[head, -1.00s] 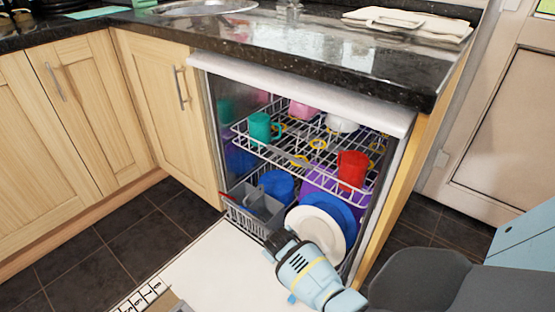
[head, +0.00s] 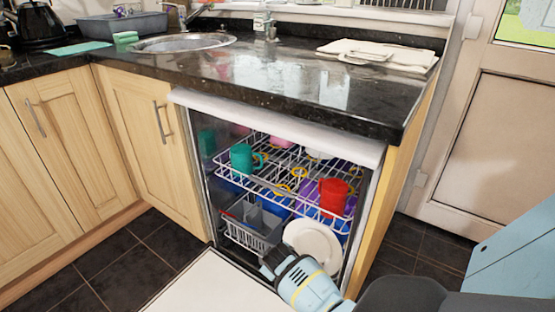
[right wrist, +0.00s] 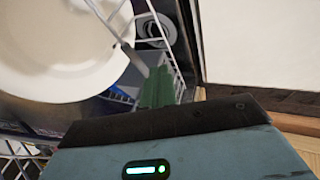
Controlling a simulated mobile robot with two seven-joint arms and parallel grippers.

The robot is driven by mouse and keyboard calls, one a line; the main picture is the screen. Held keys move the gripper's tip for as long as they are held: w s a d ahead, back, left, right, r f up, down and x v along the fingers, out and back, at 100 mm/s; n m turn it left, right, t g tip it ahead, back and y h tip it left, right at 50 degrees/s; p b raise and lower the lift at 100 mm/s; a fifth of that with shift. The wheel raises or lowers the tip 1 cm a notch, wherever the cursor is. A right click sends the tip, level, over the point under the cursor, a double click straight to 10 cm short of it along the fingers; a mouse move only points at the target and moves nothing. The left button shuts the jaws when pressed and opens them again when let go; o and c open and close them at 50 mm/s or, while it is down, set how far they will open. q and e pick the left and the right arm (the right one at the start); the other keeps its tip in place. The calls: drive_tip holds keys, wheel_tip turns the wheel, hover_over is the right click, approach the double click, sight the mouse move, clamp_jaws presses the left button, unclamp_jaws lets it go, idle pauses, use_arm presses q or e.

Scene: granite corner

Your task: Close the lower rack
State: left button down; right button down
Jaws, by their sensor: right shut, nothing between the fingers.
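The lower rack (head: 238,238) is a grey wire basket low inside the open dishwasher. It holds a grey cutlery basket (head: 252,226), a white plate (head: 312,243) and blue dishes partly hidden behind. Its front now lies about at the dishwasher opening. My right gripper (head: 268,264) is shut and empty at the rack's front, left of and below the plate. Whether it touches the rack is unclear. The right wrist view shows the plate (right wrist: 60,45) close by at upper left and rack wires beside it. My left gripper is out of view.
The upper rack (head: 280,185) holds a green mug (head: 242,158) and a red mug (head: 333,195). The lowered white door (head: 215,285) spreads below the racks. A granite worktop (head: 280,80) overhangs above. Wooden cupboards (head: 60,150) stand left, with dark floor tiles in front.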

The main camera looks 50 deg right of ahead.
drive_tip(key=shift+p+v, duration=1.15)
drive_tip(key=shift+v, duration=1.2)
